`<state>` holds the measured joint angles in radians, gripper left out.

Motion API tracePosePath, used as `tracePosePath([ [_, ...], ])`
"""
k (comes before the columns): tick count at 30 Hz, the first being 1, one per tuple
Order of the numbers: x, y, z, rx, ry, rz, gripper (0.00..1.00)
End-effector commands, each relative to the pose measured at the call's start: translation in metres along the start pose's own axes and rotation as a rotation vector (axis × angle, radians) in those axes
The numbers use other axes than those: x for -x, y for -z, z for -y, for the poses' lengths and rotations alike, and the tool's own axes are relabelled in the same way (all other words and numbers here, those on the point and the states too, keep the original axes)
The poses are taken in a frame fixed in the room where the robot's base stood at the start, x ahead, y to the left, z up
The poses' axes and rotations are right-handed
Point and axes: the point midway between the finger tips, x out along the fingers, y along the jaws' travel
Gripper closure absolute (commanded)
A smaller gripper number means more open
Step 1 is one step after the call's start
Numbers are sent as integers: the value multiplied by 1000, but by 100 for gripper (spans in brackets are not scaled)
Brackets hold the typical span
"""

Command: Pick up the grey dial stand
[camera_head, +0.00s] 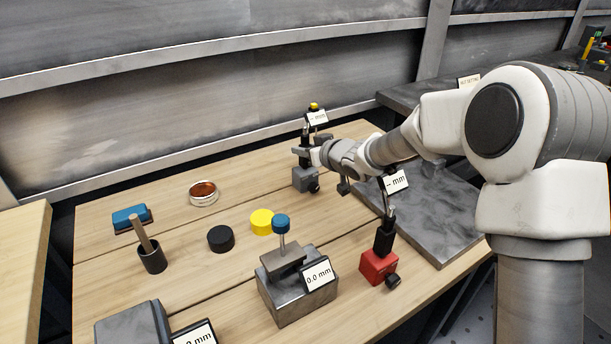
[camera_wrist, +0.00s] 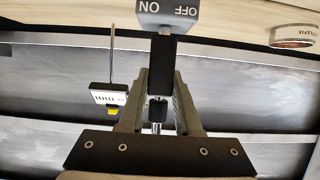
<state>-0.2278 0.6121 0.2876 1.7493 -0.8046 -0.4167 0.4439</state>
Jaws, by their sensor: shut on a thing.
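The grey dial stand (camera_head: 305,180) is at the back right of the wooden bench in the head view. It has a grey base, a dark post and a "-- mm" display with a yellow top. My gripper (camera_head: 306,156) is shut on its post, above the base. In the wrist view my gripper (camera_wrist: 158,84) has a finger on each side of the black post (camera_wrist: 163,58), and the grey base with ON/OFF marks (camera_wrist: 168,14) shows at the top edge. I cannot tell whether the base touches the bench.
A red dial stand (camera_head: 376,266) stands nearer, beside a dark plate (camera_head: 447,235). A block with a 0.0 mm display (camera_head: 290,298), a yellow disc (camera_head: 261,222), a black disc (camera_head: 220,239), a cup (camera_head: 153,260) and a tin (camera_head: 203,198) stand to the left.

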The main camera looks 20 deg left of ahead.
Motion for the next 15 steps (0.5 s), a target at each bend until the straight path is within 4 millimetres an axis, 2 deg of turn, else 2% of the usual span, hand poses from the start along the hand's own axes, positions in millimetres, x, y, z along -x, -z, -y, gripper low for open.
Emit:
tracePosePath([
  [11, 2, 7, 0, 2, 0, -8, 100],
  [15, 6, 17, 0, 3, 0, -9, 100],
])
